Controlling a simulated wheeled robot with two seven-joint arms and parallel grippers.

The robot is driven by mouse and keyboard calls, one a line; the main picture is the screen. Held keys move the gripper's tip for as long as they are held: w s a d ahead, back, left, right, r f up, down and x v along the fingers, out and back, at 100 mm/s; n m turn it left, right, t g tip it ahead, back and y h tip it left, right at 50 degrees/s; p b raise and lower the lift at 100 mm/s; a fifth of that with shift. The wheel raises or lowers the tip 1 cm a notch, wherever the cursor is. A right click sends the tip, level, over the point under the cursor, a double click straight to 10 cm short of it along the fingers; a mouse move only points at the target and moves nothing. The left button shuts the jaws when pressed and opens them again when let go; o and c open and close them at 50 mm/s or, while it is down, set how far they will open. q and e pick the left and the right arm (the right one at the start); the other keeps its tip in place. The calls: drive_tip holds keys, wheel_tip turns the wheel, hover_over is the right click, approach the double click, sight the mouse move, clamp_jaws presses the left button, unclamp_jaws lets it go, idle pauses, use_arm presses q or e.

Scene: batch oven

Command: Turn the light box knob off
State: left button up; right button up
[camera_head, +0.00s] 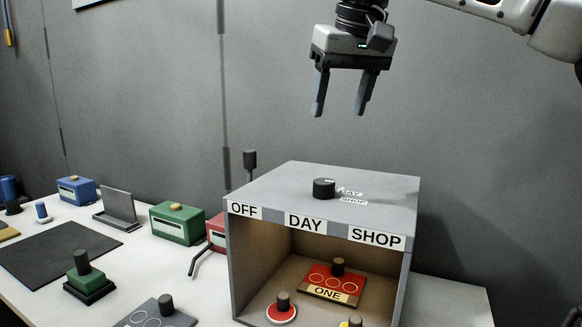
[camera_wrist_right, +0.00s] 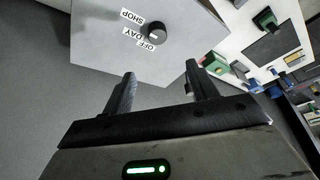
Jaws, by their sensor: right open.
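The light box (camera_head: 318,170) is a grey open-fronted box on the white table, with OFF, DAY and SHOP labels along its front top edge. Its black round knob (camera_head: 324,188) sits on the top panel beside small printed labels. In the right wrist view the knob (camera_wrist_right: 157,32) shows a small white mark, with SHOP, DAY and OFF labels to its left. I cannot tell for sure which label the mark faces. My right gripper (camera_head: 339,112) is open and empty, pointing down above the box top, clear of the knob. My left gripper is out of view.
Inside the box lie a red ONE plate (camera_head: 332,283) and a red round piece (camera_head: 281,313) with black handles. A green box (camera_head: 177,223), a dark mat (camera_head: 58,253) and a green stamp (camera_head: 86,280) stand left. The grey wall is behind.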

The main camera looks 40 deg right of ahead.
approach(325, 181)
drive_tip(key=x, duration=0.8)
drive_tip(key=shift+w+f, duration=0.15)
drive_tip(key=shift+f, duration=0.25)
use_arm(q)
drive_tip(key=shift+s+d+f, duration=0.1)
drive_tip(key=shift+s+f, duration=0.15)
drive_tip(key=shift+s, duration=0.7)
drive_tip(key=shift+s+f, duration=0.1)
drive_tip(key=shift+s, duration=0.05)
use_arm(e)
drive_tip(key=c, duration=1)
